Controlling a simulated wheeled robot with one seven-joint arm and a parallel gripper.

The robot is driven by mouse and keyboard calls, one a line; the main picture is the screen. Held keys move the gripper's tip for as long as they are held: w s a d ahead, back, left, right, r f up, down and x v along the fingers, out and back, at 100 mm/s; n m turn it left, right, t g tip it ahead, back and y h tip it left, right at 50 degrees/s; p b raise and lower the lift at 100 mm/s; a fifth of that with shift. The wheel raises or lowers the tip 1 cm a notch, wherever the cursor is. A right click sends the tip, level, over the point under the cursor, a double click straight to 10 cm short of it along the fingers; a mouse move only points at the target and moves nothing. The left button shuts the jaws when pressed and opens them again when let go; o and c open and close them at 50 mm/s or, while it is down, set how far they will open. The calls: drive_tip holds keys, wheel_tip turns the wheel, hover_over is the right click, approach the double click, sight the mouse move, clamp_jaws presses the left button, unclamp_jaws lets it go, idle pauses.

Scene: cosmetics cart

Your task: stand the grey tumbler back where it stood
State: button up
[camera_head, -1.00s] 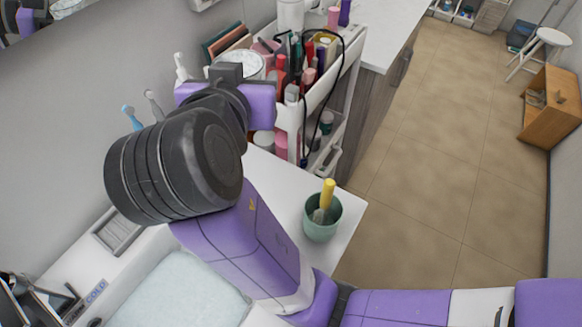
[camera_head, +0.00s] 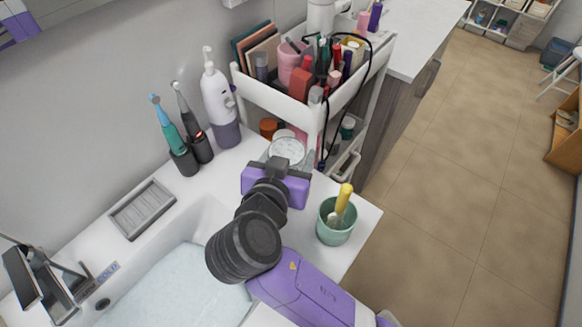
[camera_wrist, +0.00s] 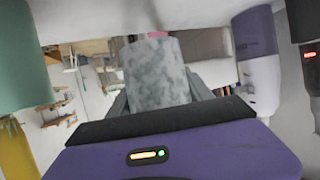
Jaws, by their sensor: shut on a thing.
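The grey tumbler (camera_head: 288,148) has a marbled surface and is low over the white counter, in front of the cart. It appears upright, with its round top showing in the head view. My gripper (camera_head: 287,164) is shut on it from the near side. In the wrist view, which is upside down, the tumbler (camera_wrist: 158,75) sits between the fingers of my gripper (camera_wrist: 160,92). My wrist hides part of its lower side in the head view, and I cannot tell whether its base touches the counter.
A green cup (camera_head: 333,232) with a yellow-handled brush stands right of my gripper, near the counter (camera_head: 352,262) edge. A purple-and-white dispenser (camera_head: 222,110) and two electric toothbrushes (camera_head: 183,150) stand to the left. The loaded white cart (camera_head: 300,112) is close behind. A sink lies at front left.

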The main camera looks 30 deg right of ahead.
drive_tip(key=shift+f, duration=2.35)
drive_tip(key=shift+f, duration=0.2)
drive_tip(key=o, duration=1.7)
drive_tip(key=shift+r, duration=0.1)
drive_tip(key=shift+c, duration=0.2)
drive_tip(key=shift+r, duration=0.15)
drive_tip(key=b+v, duration=0.1)
drive_tip(key=v, duration=1.1)
